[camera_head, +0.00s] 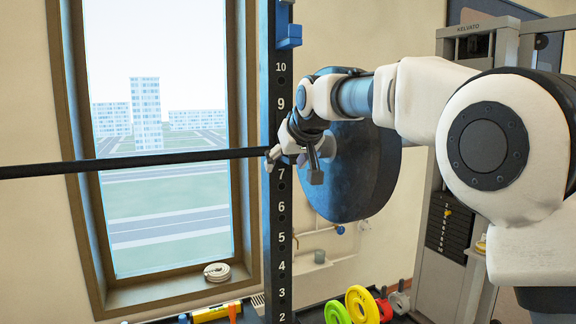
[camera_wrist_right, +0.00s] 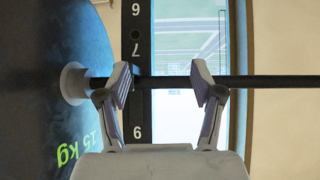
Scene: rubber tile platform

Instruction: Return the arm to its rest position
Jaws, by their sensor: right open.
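My right arm comes in from the right of the head view. My right gripper (camera_head: 294,166) is at its end, in front of the numbered black upright (camera_head: 280,222) and close to the dark barbell bar (camera_head: 150,158). My left gripper is not in view.
A large dark plate (camera_head: 365,175) is on the bar's right end, behind my arm; its "15 kg" face (camera_wrist_right: 60,130) fills the wrist view's left. A weight machine (camera_head: 447,240) stands at the right. A window (camera_head: 160,215) is behind.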

